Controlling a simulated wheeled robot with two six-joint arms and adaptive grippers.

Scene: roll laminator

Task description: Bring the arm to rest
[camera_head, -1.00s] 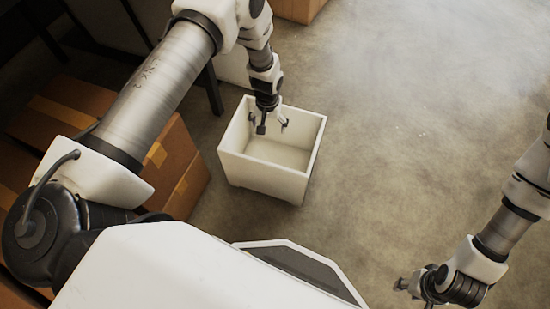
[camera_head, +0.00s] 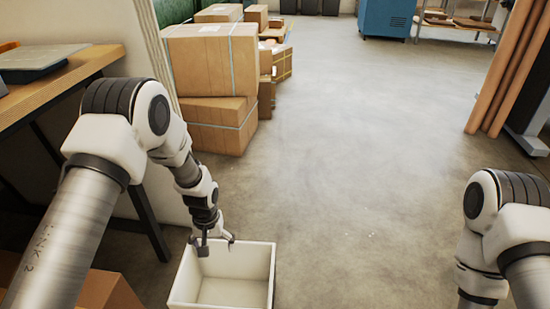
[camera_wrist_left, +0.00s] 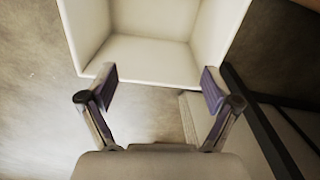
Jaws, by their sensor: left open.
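My left gripper (camera_head: 217,245) is open and empty, its fingers pointing down near the back left rim of a white open bin (camera_head: 260,264). In the left wrist view the two fingertips (camera_wrist_left: 160,82) are wide apart with nothing between them. The bin's pale walls and floor (camera_wrist_left: 150,52) show ahead of them, and it looks empty where I see it. My left arm hangs down at the left. Of my right arm only upper links show at the right edge; its gripper is out of view.
A wooden-topped table (camera_head: 58,82) stands close at the left. Stacked cardboard boxes (camera_head: 214,62) stand behind it, and a blue cabinet (camera_head: 387,17) farther back. Long brown rolls (camera_head: 512,66) stand at the right. The middle floor (camera_head: 370,150) is clear.

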